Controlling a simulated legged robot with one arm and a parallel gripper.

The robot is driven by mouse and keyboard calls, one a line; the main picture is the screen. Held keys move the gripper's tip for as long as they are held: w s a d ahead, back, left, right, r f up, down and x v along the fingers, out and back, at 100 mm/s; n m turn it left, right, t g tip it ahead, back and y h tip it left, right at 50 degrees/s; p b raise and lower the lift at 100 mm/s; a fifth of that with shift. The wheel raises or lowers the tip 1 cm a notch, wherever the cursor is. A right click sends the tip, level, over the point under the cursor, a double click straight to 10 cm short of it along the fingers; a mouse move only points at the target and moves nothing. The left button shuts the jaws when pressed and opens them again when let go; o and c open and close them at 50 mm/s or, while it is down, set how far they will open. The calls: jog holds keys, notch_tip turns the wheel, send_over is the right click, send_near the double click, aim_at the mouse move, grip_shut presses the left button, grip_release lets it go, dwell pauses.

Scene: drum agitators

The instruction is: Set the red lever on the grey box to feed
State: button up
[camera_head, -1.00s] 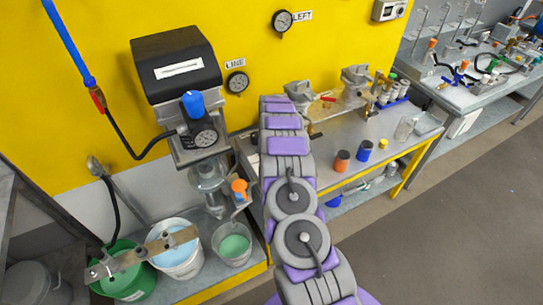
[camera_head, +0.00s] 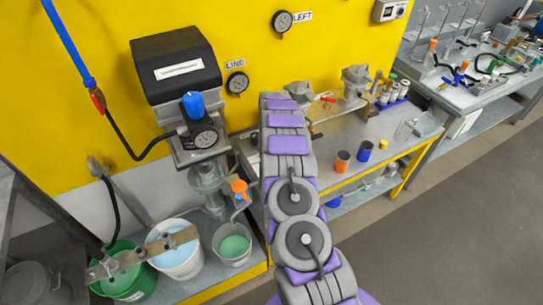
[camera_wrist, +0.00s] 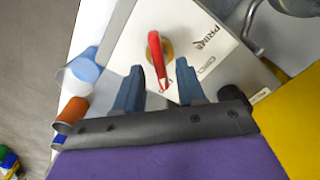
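In the wrist view, the red lever (camera_wrist: 156,58) stands on a round brass-coloured base on the pale grey box (camera_wrist: 185,25). The box face carries the word PRIME to the right of the lever; other lettering is too small to read. My gripper (camera_wrist: 157,85) is open, with its two blue fingers on either side of the lever's lower end and a gap to each side. In the head view, a small red part (camera_head: 328,99) shows just right of my arm, and my arm hides my gripper and most of what is behind it.
Buckets, including a green one (camera_head: 130,285), stand at the lower left. Open floor lies at the right.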

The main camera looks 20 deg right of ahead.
notch_tip(320, 180, up, 16)
dwell(0.4)
jog(key=shift+w+f, duration=0.1)
jog(key=s+a+r+n+y+b, duration=0.1)
jog(key=s+a+r+n+b, duration=0.15)
jog(key=s+a+r, duration=0.5)
jog(key=s+a+r+n+b, duration=0.1)
jog(key=s+a+r+n, duration=0.3)
jog(key=s+a, duration=0.7)
jog(key=s+f+n+g+b, duration=0.1)
jog(key=s+f+b, duration=0.1)
jog(key=s, duration=1.4)
jog(key=s+f+n+h+b, duration=0.1)
jog(key=s+f+b, duration=0.1)
jog(key=s, duration=1.4)
jog(key=shift+a+g, duration=0.4)
jog(key=shift+a, duration=0.05)
